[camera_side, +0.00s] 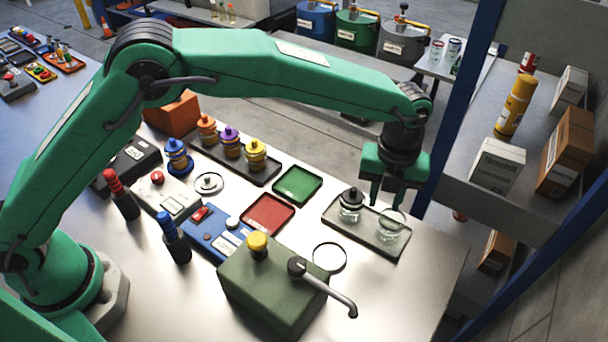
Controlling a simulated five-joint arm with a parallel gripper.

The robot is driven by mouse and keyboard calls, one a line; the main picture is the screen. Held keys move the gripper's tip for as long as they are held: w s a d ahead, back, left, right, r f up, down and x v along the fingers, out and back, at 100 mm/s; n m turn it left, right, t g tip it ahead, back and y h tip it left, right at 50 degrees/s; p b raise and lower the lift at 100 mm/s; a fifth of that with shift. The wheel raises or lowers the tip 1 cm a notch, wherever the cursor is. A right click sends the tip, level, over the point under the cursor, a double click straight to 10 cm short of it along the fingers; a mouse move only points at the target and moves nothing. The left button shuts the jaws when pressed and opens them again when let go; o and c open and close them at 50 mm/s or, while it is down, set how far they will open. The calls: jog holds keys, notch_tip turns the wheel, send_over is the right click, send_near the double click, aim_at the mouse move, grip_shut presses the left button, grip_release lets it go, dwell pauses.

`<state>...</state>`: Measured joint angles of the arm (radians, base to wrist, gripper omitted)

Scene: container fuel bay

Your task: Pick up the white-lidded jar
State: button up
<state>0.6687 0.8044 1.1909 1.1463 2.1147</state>
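The white-lidded jar (391,231) is a small clear jar with a pale top. It stands at the right end of a dark shallow tray (366,237) at the right of the bench. A similar clear jar with a black lid (350,203) stands to its left in the same tray. My gripper (387,203) points down just above and behind the pale-topped jar in the picture. Its two green fingers are apart, with nothing seen between them. I cannot tell the exact height gap between the fingertips and the jar.
An olive box (275,290) with a yellow knob and bent pipe stands in front. Red (268,214) and green (297,185) trays lie left of the jars. A shelf (470,190) with cartons and a blue post (450,110) rise close to the right of my gripper.

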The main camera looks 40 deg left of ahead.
aim_at(383, 215)
jog(key=shift+d+f, duration=0.1)
jog(key=shift+f, duration=3.45)
grip_shut()
